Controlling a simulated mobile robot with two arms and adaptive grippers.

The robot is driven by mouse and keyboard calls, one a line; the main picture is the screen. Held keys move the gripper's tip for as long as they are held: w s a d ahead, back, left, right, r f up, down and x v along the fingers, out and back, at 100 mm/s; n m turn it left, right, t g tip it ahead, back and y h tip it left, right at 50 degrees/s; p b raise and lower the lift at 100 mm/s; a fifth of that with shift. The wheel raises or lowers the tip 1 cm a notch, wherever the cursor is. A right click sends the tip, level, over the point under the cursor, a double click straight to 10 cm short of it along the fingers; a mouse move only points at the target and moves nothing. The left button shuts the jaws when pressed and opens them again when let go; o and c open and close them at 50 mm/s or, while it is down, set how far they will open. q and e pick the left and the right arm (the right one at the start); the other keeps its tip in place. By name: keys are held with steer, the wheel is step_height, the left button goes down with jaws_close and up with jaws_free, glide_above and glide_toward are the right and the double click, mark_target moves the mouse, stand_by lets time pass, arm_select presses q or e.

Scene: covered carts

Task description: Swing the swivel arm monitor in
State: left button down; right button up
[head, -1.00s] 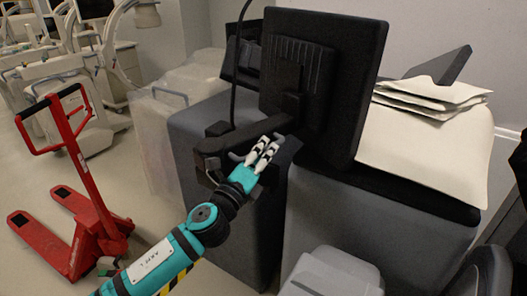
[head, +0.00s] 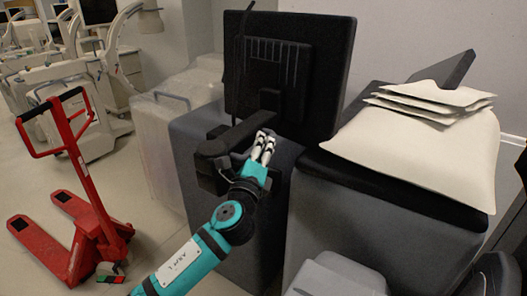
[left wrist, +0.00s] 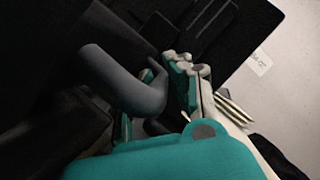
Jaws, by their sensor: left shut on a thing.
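The monitor (head: 330,75) is black and shows its vented back in the head view. It is carried on a black swivel arm (head: 232,136) over a grey cart. My left gripper (head: 264,148) is at the swivel arm, just below the monitor. In the left wrist view, the left gripper (left wrist: 168,95) is shut around a dark grey curved bar (left wrist: 128,78), apparently a handle of the swivel arm. The monitor's screen side is turned away and hidden. My right gripper is not in view.
A grey cart (head: 375,235) with a black top stands at the right, bearing a cream cushion-like bundle (head: 415,150) and folded sheets (head: 432,97). A red pallet jack (head: 82,200) stands at the left. A translucent covered box (head: 160,150) is behind. Floor is free between them.

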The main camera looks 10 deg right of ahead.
arm_select(q)
steer(key=c, duration=1.3)
jaws_free()
steer(key=shift+s+d, duration=0.1)
steer(key=shift+s, duration=0.2)
steer(key=shift+s+a+f, duration=0.2)
steer(key=shift+s+f, duration=0.05)
steer(key=shift+s, duration=0.1)
steer(key=v, duration=1.1)
steer(key=shift+s+r, duration=0.15)
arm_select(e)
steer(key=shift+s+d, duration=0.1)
